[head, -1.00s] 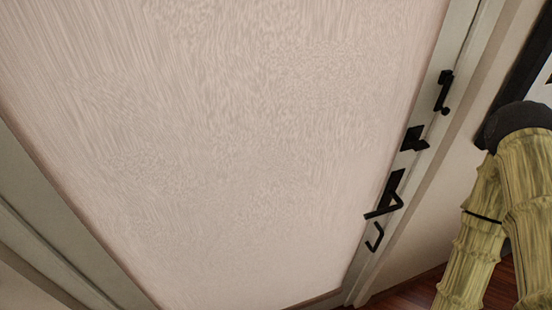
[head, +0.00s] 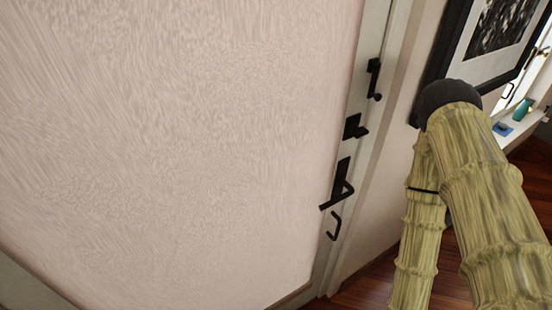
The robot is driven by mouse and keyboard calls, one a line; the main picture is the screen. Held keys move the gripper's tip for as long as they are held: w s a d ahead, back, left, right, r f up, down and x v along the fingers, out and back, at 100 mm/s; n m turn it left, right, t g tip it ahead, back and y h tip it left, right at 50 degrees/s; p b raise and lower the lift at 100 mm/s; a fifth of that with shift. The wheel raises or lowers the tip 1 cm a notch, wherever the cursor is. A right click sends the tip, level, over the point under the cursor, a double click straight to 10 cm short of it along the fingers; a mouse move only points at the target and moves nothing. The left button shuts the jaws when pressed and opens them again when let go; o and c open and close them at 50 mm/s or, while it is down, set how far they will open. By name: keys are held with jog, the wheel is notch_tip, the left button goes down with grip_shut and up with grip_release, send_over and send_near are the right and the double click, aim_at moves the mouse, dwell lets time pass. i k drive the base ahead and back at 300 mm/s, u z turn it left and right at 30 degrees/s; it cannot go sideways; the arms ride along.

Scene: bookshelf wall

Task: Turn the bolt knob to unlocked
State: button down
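A large pale door (head: 170,130) fills most of the head view, with black fittings in a row along its right edge. A small black fitting with a stubby projecting part (head: 355,127) sits second from the top; it looks like the bolt knob, but I cannot be sure or read its turn. Above it is a long black latch with a small round end (head: 374,80). Below are a black lever handle on a plate (head: 341,185) and a bent black pull (head: 334,227). My arm is at the right, clear of the fittings in the picture. My gripper is not in view.
A black-framed picture (head: 441,55) hangs on the wall right of the door. A ledge (head: 527,125) at the far right holds a teal vase (head: 522,109) and a blue item (head: 503,128). Dark red wooden floor (head: 365,290) shows at the lower right.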

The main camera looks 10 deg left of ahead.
aim_at(357, 132)
jog(key=z, duration=1)
jog(key=k, duration=0.5)
jog(key=u, duration=0.55)
